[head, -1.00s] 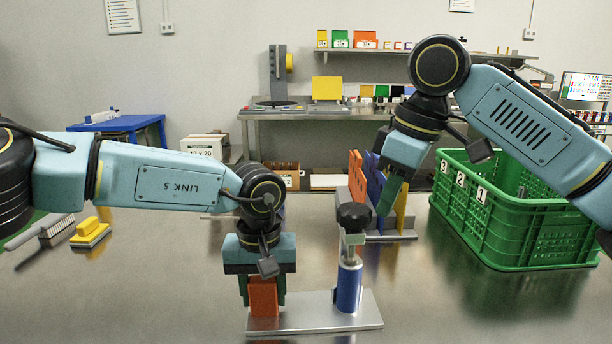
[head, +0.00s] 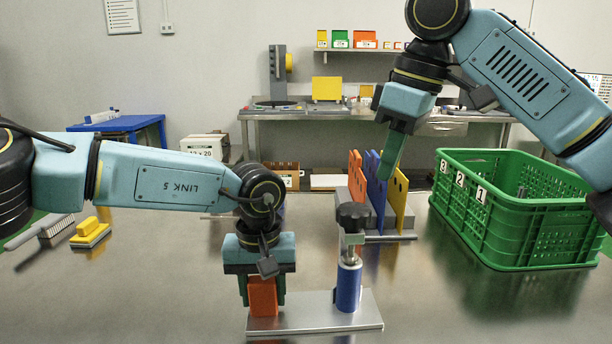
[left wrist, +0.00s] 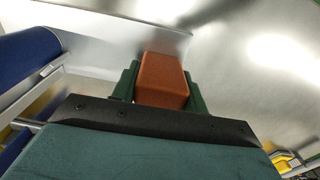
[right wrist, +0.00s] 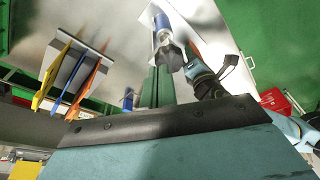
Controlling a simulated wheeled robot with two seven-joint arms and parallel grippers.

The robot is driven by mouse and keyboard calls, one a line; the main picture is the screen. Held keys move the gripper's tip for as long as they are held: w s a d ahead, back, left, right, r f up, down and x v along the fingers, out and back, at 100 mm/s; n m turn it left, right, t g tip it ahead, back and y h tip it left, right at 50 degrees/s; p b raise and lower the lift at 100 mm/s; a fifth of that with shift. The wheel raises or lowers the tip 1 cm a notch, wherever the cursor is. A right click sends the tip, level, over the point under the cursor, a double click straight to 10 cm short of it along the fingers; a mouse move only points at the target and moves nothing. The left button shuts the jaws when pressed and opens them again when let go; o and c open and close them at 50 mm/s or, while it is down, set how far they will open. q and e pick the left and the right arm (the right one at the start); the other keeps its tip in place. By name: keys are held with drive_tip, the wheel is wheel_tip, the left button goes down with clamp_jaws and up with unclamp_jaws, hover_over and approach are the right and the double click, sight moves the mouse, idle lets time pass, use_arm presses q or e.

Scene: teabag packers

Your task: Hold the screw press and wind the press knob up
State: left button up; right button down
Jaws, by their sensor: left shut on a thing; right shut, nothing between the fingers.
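The screw press has a flat metal base (head: 328,322), a blue cylinder (head: 348,287) and a dark knob (head: 352,216) on top of its post. Its orange block (head: 263,298) stands upright at the left end of the base. My left gripper (head: 262,290) is shut on the orange block, which also shows between its green fingers in the left wrist view (left wrist: 162,80). My right gripper (head: 388,178) is shut and empty, above and right of the knob, apart from it. In the right wrist view the knob (right wrist: 170,55) shows beside my green fingers.
A rack with orange, blue and yellow panels (head: 401,200) stands just behind the press. A green crate (head: 520,235) is at the right. A yellow-handled block (head: 91,230) and a brush (head: 57,230) lie at the left. The table's right front is clear.

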sight(354, 215)
drive_tip(key=s+a+m+g+h, duration=0.1)
drive_tip(key=s+a+m+h, duration=0.1)
drive_tip(key=s+a+m, duration=0.3)
wheel_tip(354, 215, down, 6)
drive_tip(key=w+d, duration=0.1)
drive_tip(key=w, duration=0.1)
drive_tip(key=shift+m, duration=0.4)
drive_tip(key=shift+w, duration=0.3)
idle(0.6)
drive_tip(key=shift+d, duration=0.2)
drive_tip(key=shift+w+d, duration=0.6)
drive_tip(key=shift+d, duration=0.3)
drive_tip(key=shift+w+d, duration=0.15)
drive_tip(key=shift+w, duration=0.05)
idle(0.4)
